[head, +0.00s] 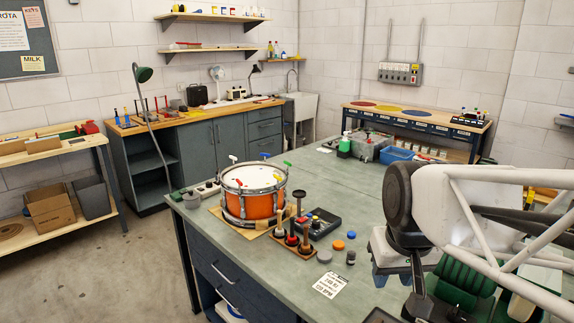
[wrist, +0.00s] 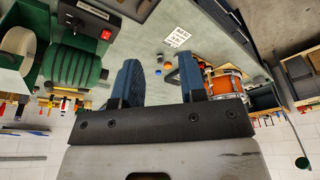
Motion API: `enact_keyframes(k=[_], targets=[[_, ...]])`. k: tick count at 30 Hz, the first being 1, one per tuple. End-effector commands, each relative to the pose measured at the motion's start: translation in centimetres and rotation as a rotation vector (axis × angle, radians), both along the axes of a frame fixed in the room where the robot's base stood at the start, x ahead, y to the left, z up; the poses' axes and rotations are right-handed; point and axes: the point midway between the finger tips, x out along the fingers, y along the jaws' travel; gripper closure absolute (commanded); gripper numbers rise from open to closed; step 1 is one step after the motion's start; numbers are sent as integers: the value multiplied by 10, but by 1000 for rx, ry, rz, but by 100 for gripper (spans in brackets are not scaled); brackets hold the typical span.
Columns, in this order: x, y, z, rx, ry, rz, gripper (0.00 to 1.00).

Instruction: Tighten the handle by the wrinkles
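An orange drum (head: 262,205) with a pale head (head: 252,178) stands on the bench, left of centre in the head view. Small coloured handles stand round its rim: a white one (head: 233,158), a blue one (head: 265,155), a green one (head: 287,163) and a yellow one (head: 277,175); a red one (head: 239,182) shows at the near side. I cannot make out wrinkles in the head at this size. The drum also shows in the wrist view (wrist: 222,82). My gripper (wrist: 159,62) is open and empty, its blue fingers apart, well away from the drum.
Upright tools in a wooden rack (head: 292,240), a black device (head: 318,222), orange (head: 338,244) and blue (head: 351,235) caps and a printed card (head: 329,285) lie near the drum. A green machine (head: 460,283) is at the right, under my arm. The bench's middle (head: 345,185) is clear.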

Motion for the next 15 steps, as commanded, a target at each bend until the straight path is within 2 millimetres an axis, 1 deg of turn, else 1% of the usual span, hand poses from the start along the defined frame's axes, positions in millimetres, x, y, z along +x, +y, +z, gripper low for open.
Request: enact_keyframes(k=[1, 7, 14, 15], targets=[[14, 1, 6, 2, 0, 10, 62], [64, 7, 29, 5, -8, 48, 62], [122, 14, 49, 11, -15, 93, 62], [133, 15, 52, 12, -17, 102, 62]])
